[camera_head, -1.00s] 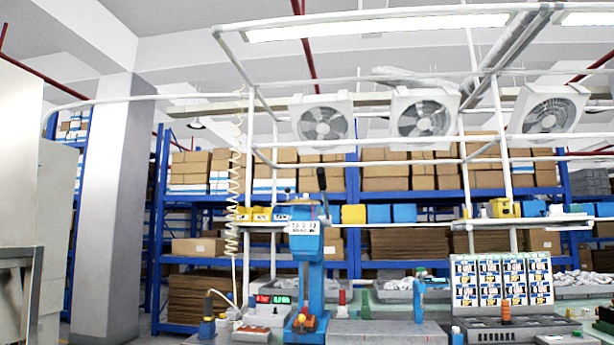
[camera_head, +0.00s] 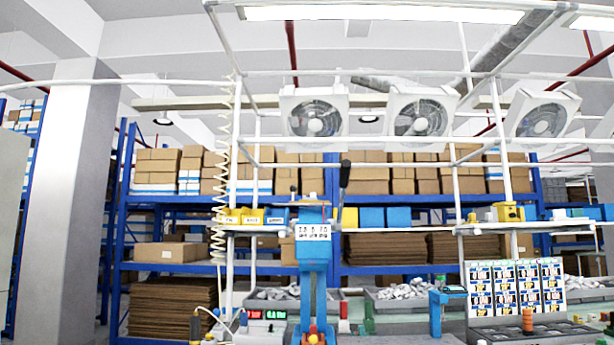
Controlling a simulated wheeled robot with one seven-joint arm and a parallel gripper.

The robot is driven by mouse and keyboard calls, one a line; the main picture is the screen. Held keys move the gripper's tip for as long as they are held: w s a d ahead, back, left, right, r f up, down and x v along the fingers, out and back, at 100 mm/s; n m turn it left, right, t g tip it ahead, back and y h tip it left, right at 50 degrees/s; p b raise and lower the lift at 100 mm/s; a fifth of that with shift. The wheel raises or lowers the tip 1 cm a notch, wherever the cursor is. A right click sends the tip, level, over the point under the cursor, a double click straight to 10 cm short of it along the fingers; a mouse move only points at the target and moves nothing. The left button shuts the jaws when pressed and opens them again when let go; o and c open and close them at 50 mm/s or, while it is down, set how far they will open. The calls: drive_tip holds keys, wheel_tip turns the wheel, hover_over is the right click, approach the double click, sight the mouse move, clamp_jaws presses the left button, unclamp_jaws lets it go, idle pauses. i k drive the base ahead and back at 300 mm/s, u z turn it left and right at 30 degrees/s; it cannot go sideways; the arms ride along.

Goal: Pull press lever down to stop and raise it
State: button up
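The press (camera_head: 312,262) is a blue upright column with a white label plate on its head, standing on the bench in the lower middle of the head view. Its lever (camera_head: 344,178) is a dark bar with a rounded black end, standing up at the right of the press head. An orange-red part (camera_head: 316,338) shows at the foot of the press, cut by the lower picture edge. My gripper is not in view, so its state and its distance from the lever do not show.
Red and green digital displays (camera_head: 268,314) stand left of the press. A small blue device (camera_head: 446,306) and a panel of labelled cards (camera_head: 515,288) are on the right. A coiled cord (camera_head: 222,170) hangs at left. White frame bars with fans (camera_head: 314,116) run overhead.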

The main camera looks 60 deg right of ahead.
sight(345, 166)
drive_tip(key=z, duration=0.2)
drive_tip(key=i, duration=0.8)
drive_tip(key=z, duration=1.3)
drive_tip(key=i, duration=0.6)
drive_tip(key=z, duration=0.65)
